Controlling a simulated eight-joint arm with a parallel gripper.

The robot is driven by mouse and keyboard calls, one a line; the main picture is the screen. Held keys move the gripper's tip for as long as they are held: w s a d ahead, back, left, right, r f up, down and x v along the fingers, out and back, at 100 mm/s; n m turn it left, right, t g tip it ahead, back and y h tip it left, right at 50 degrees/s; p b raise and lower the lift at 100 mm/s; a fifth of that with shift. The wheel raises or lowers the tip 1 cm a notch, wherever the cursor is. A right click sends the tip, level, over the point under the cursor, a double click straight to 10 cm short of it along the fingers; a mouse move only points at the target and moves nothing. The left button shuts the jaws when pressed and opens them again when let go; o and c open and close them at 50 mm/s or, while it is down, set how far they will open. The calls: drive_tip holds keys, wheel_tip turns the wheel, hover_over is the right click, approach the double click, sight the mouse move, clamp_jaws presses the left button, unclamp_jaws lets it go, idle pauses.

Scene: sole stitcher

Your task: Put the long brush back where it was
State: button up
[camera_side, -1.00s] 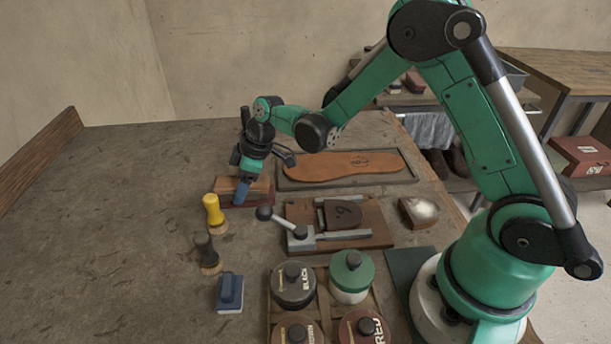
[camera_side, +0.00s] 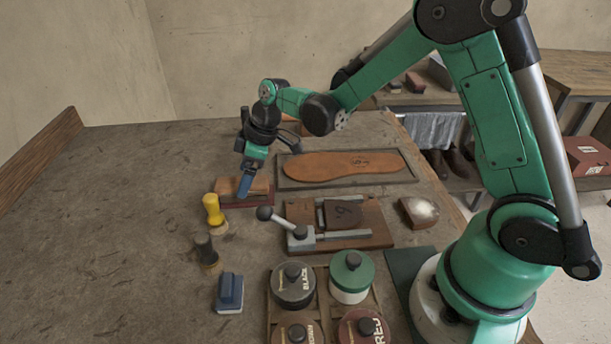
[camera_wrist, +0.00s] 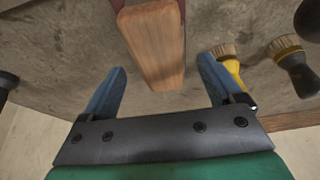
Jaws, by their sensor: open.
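A long block with a pale wooden top, which looks like the long brush (camera_side: 228,186), lies on the bench over a dark red base (camera_side: 262,200). Its bristles are not visible. My gripper (camera_side: 243,194) is over it, pointing down, with blue fingers. In the wrist view my gripper (camera_wrist: 161,66) is open, and the near end of the wooden block (camera_wrist: 152,45) shows between the two fingers. The fingers look apart from its sides. I cannot tell how high they are above it.
A yellow-handled brush (camera_side: 213,208), a dark-handled brush (camera_side: 206,248) and a blue block tool (camera_side: 229,292) stand nearby, to the front. A clamp with a black-knobbed lever (camera_side: 265,213) and a leather sole on a tray (camera_side: 345,163) are to the right. The left bench is clear.

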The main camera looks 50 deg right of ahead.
drive_tip(key=v, duration=0.8)
drive_tip(key=shift+r, duration=0.25)
drive_tip(key=s+r+m+t+h, duration=0.2)
drive_tip(key=s+m+t+h, duration=0.1)
drive_tip(key=s+m, duration=0.6)
drive_tip(key=s+t, duration=0.1)
drive_tip(key=s, duration=0.2)
drive_tip(key=shift+s+d+r, duration=0.15)
drive_tip(key=shift+d+r, duration=0.05)
drive_tip(key=shift+d, duration=0.05)
